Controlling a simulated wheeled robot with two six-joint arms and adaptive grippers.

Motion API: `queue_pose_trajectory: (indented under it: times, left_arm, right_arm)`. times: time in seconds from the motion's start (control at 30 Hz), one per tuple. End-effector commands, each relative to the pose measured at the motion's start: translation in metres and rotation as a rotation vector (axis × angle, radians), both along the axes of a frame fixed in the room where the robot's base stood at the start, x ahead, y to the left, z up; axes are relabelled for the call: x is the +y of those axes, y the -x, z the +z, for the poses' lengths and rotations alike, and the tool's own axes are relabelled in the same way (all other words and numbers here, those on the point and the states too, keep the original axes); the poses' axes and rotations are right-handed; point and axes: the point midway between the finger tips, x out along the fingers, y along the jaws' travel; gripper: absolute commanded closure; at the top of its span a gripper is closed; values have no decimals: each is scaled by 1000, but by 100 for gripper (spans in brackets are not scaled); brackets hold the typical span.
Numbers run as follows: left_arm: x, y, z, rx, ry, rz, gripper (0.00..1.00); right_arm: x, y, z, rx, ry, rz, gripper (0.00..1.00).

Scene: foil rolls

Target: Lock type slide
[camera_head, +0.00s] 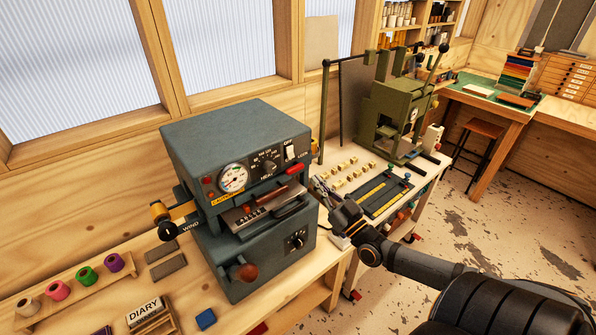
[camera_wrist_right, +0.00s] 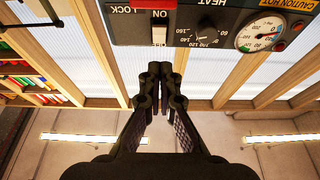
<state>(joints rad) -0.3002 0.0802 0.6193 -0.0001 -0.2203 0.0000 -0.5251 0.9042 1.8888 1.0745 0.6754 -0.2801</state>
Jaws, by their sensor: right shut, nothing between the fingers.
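The dark grey-blue stamping press (camera_head: 240,140) stands on the bench. Its type slide (camera_head: 252,216), a dark block with raised letters, sits in the front opening below the head. A red lever (camera_head: 295,168) is at the right of the panel by the LOCK label; its red end (camera_wrist_right: 158,4) also shows at the top edge of the right wrist view. My right gripper (camera_head: 318,185) is just right of the press front, apart from the lever. Its fingers (camera_wrist_right: 160,72) are closed together and empty. My left gripper is not in view.
A white ON switch (camera_head: 291,152) and a heat dial (camera_head: 268,166) sit close to the lever. A green press (camera_head: 390,110) and small brass pieces (camera_head: 352,172) stand on the bench behind. Coloured foil rolls (camera_head: 86,276) and a DIARY block (camera_head: 145,311) lie at the left front.

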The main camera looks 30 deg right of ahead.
Motion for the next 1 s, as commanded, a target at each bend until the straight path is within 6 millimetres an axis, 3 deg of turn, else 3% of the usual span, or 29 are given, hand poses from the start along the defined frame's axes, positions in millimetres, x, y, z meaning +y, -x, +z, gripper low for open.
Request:
queue_pose_trajectory:
  times: [0.47,0.6,0.7,1.0]
  left_arm:
    - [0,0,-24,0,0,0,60]
    - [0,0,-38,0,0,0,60]
    - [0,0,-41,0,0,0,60]
    - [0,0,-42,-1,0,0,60]
  right_arm:
    - [7,-89,30,-6,-4,-2,100]
    - [7,-90,4,2,-1,-2,100]
    - [7,-90,-4,1,0,-1,100]
    - [7,-89,-9,1,0,0,100]
